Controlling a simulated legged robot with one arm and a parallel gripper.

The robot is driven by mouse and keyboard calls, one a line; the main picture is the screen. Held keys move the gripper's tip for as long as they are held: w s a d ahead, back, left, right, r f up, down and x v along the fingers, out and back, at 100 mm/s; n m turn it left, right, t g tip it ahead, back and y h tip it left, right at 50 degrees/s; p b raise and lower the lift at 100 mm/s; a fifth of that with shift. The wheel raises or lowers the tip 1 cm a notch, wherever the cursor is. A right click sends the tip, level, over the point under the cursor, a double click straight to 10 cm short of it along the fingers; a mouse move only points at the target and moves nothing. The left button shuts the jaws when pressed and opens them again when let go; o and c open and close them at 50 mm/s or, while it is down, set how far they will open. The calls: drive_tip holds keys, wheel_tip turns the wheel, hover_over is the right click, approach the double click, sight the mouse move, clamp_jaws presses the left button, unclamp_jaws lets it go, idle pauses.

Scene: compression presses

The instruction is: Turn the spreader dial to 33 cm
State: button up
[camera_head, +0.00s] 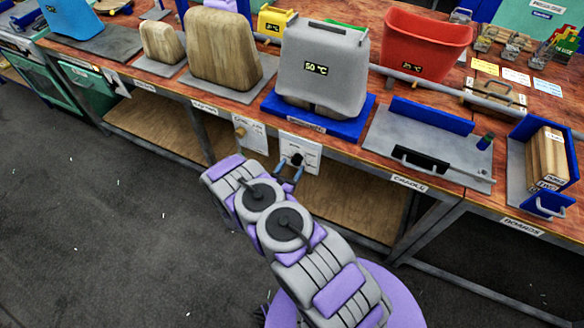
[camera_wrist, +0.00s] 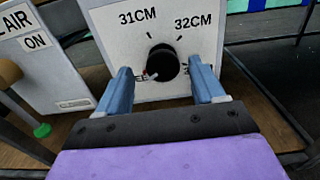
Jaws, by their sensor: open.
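The spreader dial is a round black knob on a white panel (camera_head: 308,150) fixed to the front of the bench. In the wrist view the knob (camera_wrist: 163,62) sits between my two fingers, a little beyond their tips. The panel reads 31CM at upper left and 32CM at upper right; lower marks are partly hidden by my fingers. A small reddish-white pointer mark shows at the knob's lower left. My gripper (camera_wrist: 165,84) has blue fingers, open on either side of the knob; contact cannot be told. In the head view my gripper (camera_head: 290,177) is in front of the panel.
Left of the dial is another white panel (camera_wrist: 45,60) reading AIR and ON, with a green-tipped part below. Above the dial, a grey shell marked 50 °C (camera_head: 325,65) stands on a blue base. A lower wooden shelf (camera_head: 345,205) lies under the bench. The floor at left is clear.

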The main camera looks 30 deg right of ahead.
drive_tip(key=shift+x, duration=0.8)
drive_tip(key=shift+s, duration=0.15)
drive_tip(key=shift+c, duration=0.2)
drive_tip(key=shift+a, duration=0.1)
drive_tip(key=shift+c, duration=1.4)
drive_tip(key=c, duration=0.7)
